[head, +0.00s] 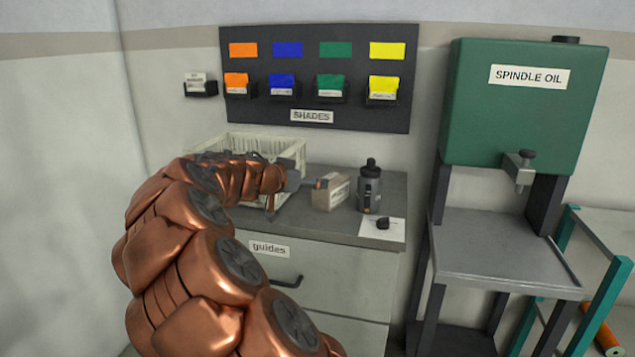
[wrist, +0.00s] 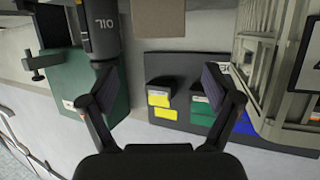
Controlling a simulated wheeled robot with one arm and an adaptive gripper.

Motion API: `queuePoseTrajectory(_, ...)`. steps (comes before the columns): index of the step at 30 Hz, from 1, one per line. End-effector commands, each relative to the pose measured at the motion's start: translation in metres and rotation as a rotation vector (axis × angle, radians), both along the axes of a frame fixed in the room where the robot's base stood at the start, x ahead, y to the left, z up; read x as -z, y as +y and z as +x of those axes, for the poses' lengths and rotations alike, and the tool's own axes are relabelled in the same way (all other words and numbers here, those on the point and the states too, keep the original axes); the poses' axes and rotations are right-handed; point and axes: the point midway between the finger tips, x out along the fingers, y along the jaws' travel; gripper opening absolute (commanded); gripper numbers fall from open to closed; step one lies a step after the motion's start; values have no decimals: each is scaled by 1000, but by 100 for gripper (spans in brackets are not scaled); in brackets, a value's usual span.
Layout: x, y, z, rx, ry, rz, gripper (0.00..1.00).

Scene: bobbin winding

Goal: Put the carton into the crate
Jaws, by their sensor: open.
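The carton (head: 331,193) is a small light-brown box with a printed label, on the grey cabinet top in the head view. It shows as a plain brown face at the top of the wrist view (wrist: 158,18). The crate (head: 290,150) is a cream slatted basket at the back left of the cabinet top, partly hidden by my arm. Its slats show at the right of the wrist view (wrist: 287,65). My gripper (wrist: 160,85) is open and empty, its fingers spread below the carton in that picture. In the head view my gripper (head: 308,184) is just left of the carton.
A dark oil bottle (head: 370,187) stands close to the carton's right. A white sheet (head: 393,231) with a small black object (head: 383,223) lies in front of it. A shade board (head: 400,115) hangs behind. A green spindle oil tank (head: 520,110) stands right.

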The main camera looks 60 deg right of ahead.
Motion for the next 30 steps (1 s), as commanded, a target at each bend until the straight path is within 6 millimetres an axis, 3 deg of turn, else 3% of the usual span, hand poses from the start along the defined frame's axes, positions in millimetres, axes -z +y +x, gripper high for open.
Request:
queuePoseTrajectory(13,-4,12,0,0,3,3,89)
queuePoseTrajectory(17,-1,25,-10,1,31,37,89)
queuePoseTrajectory(20,5,50,-27,-8,89,110,89)
queuePoseTrajectory(23,24,88,-51,-43,179,232,89)
queuePoseTrajectory(30,88,202,-104,-267,440,575,89)
